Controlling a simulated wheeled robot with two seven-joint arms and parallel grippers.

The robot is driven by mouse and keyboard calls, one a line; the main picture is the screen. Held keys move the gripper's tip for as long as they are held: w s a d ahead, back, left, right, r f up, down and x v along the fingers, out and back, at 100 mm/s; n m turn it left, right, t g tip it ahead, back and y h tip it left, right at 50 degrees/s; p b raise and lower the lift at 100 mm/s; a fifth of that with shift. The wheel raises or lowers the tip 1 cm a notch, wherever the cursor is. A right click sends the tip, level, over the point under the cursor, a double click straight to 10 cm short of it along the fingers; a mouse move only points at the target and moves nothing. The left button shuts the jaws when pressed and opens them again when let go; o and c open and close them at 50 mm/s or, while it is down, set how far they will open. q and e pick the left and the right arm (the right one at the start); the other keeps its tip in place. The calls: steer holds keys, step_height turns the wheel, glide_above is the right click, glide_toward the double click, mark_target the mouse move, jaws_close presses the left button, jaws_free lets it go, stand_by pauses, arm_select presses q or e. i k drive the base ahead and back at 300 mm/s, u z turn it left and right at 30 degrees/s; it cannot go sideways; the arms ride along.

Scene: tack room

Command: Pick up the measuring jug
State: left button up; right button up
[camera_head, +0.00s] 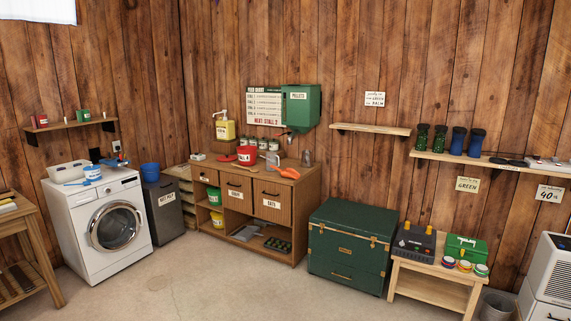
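A small grey jug-like vessel (307,158) stands upright at the right end of the wooden cabinet's top (291,163). It may be the measuring jug, but it is too small to tell for sure. An orange scoop (287,173) lies in front of it, near the cabinet's front edge. A red bucket (246,154) and several small tins stand farther left on the same top. Neither of my grippers is in view.
A green trunk (349,245) stands right of the cabinet, and a low wooden table (431,290) beyond it. A white washing machine (102,228) and a dark bin (164,212) stand left. The concrete floor (210,285) in front is clear.

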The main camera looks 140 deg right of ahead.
mark_target(271, 157)
steer(key=z, duration=4.2)
steer(key=i, duration=0.8)
steer(key=u, duration=0.7)
steer(key=i, duration=4.6)
steer(key=z, duration=0.65)
